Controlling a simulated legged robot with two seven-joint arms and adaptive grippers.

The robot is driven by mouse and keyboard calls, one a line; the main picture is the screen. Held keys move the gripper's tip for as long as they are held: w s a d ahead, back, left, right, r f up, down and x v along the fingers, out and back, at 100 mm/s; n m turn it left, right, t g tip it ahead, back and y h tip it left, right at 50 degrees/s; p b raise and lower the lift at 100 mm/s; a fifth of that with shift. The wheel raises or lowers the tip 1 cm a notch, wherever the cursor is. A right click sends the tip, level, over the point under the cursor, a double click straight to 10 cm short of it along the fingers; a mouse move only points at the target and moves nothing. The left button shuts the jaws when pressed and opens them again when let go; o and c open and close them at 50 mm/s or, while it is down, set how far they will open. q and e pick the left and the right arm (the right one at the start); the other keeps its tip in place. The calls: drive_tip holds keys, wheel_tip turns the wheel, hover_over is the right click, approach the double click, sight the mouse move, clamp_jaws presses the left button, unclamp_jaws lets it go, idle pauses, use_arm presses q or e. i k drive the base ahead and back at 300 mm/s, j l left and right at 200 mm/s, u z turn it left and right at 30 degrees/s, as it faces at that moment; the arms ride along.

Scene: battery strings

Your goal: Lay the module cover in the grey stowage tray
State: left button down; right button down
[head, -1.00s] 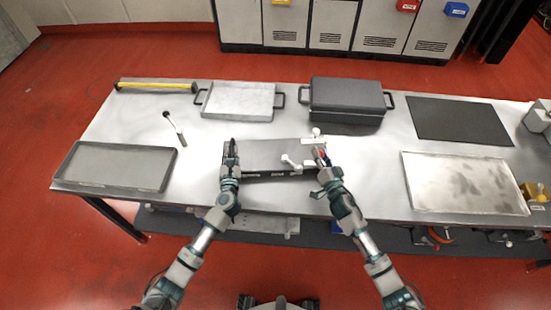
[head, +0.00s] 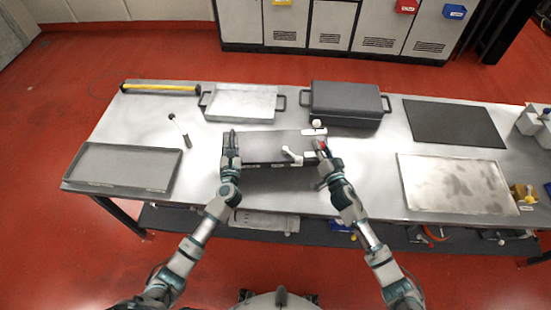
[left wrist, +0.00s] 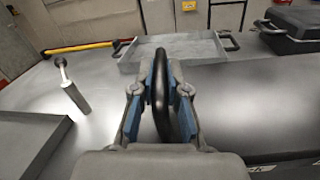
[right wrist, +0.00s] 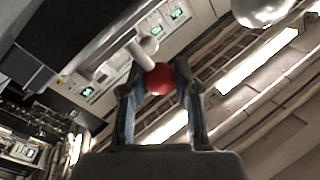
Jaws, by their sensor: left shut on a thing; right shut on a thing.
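A flat dark panel, which looks like the module cover (head: 262,146), spans between my two grippers at the middle of the bench. My left gripper (head: 230,143) is shut on a black loop handle (left wrist: 160,90) at its left end. My right gripper (head: 319,148) is shut at the right end, where a red ball knob (right wrist: 160,79) shows between the fingers beside a white lever (right wrist: 136,50). Whether the panel touches the bench is not clear. A shallow, empty grey tray (head: 122,167), apparently the stowage tray, lies at the bench's left front.
Behind the panel are a silver tray with handles (head: 241,102) and a dark lidded box (head: 345,97). A small tool (head: 180,131) and a yellow bar (head: 160,88) lie at left. A black mat (head: 453,122) and a stained metal tray (head: 456,184) lie at right.

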sight(124, 167)
drive_tip(key=j+z, duration=0.1)
drive_tip(key=z, duration=0.3)
drive_tip(key=j+z, duration=0.1)
drive_tip(key=z, duration=0.35)
drive_tip(key=j+z, duration=0.1)
drive_tip(key=z, duration=0.7)
drive_tip(key=k+j+z, duration=0.1)
drive_tip(key=z, duration=0.35)
drive_tip(key=k+j+z, duration=0.1)
drive_tip(key=z, duration=0.15)
drive_tip(key=k+z, duration=0.3)
drive_tip(key=k, duration=1.05)
drive_tip(key=k+u, duration=0.2)
drive_tip(key=u, duration=0.15)
drive_tip(key=k+j+u, duration=0.1)
drive_tip(key=u, duration=0.3)
drive_tip(key=k+u, duration=0.1)
drive_tip(key=u, duration=0.3)
drive_tip(key=j+u, duration=0.15)
drive_tip(key=u, duration=0.25)
drive_tip(key=k+j+u, duration=0.1)
drive_tip(key=u, duration=0.35)
drive_tip(key=j+u, duration=0.15)
drive_tip(key=u, duration=0.25)
